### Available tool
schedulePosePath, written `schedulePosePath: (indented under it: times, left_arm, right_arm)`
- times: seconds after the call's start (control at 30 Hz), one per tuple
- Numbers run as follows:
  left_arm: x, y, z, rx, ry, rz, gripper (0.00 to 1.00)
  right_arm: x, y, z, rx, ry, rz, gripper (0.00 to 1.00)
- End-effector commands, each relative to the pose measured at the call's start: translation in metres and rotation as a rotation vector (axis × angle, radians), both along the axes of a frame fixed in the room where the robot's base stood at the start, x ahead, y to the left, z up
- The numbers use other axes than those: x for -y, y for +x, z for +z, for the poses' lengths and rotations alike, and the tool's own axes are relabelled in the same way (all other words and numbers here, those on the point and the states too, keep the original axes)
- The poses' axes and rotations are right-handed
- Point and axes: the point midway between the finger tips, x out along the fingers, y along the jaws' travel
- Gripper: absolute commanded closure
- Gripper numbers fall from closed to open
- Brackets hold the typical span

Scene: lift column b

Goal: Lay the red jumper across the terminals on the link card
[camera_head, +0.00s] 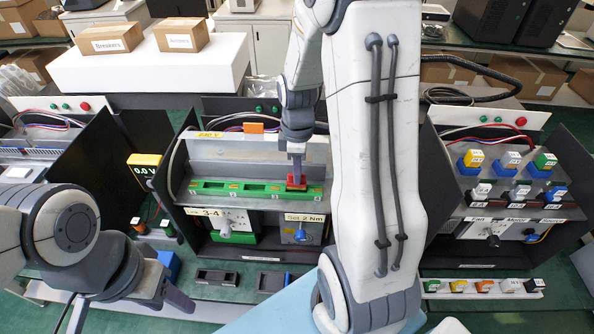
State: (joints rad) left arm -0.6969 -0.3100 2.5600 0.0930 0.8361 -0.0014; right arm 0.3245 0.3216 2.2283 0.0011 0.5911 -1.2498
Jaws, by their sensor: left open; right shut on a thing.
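The link card appears to be the long green strip (236,189) with dark terminals on a grey shelf inside the middle open bay. The red jumper (293,184) is at the right end of this strip. My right gripper (297,173) points down from above and is shut on the jumper. The fingers hide part of the jumper, and I cannot tell whether it touches the terminals or is just above them. My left gripper (135,304) is open and empty at the lower left, in front of the bays and apart from the card.
A yellow meter (144,166) reading 0.0 V stands left of the middle bay. Dark side panels (160,205) flank the bay. A right bay holds several coloured relay blocks (509,160). Dark empty holders (217,278) lie in front. My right arm covers the area right of the card.

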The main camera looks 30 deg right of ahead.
Motion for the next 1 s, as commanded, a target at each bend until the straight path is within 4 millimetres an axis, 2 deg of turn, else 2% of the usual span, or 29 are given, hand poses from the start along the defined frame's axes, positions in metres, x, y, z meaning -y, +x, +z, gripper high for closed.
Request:
schedulePosePath:
  times: [0.63,1.0]
  left_arm:
    - [0.0,0.0,0.0019,0.0,0.0,0.0,0.5]
    - [0.0,0.0,-0.0045,0.0,0.0,0.0,0.5]
  right_arm:
    - [-0.0001,-0.0001,-0.0003,0.0,0.0,0.0,1.0]
    - [0.0,-0.0002,-0.0087,-0.001,0.001,0.0,1.0]
